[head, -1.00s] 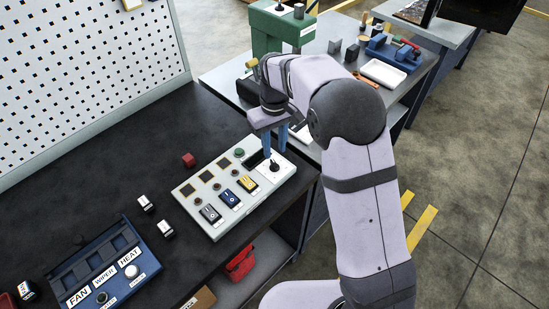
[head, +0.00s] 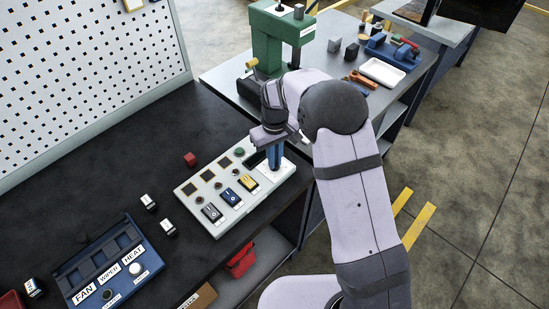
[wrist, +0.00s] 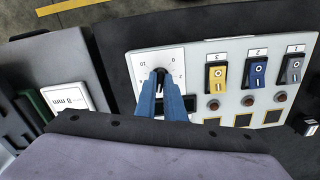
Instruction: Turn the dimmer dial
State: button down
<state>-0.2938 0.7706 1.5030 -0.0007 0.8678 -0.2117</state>
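The dimmer dial (wrist: 159,74) is a small black knob on a white scale plate (wrist: 139,63) at the end of a pale control panel (wrist: 197,62). In the head view the panel (head: 222,219) lies on the dark bench and my fingers hide the dial. My gripper (head: 274,166) points down over the plate. In the wrist view its blue fingertips (wrist: 160,82) are at the dial, one on each side, and look closed on it. The contact itself is partly hidden.
Yellow (wrist: 216,72), blue (wrist: 255,72) and grey (wrist: 292,68) rocker switches sit beside the dial. A green machine (head: 268,45) stands behind my arm.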

jog(key=shift+m, duration=0.3)
jog(key=m, duration=0.3)
jog(key=shift+m+b, duration=0.35)
jog(key=shift+m, duration=1.65)
jog(key=c, duration=1.8)
grip_release()
jog(key=shift+c, duration=0.2)
jog(key=shift+r, duration=0.15)
jog(key=shift+r+b, duration=1.2)
jog(key=shift+r, duration=2.4)
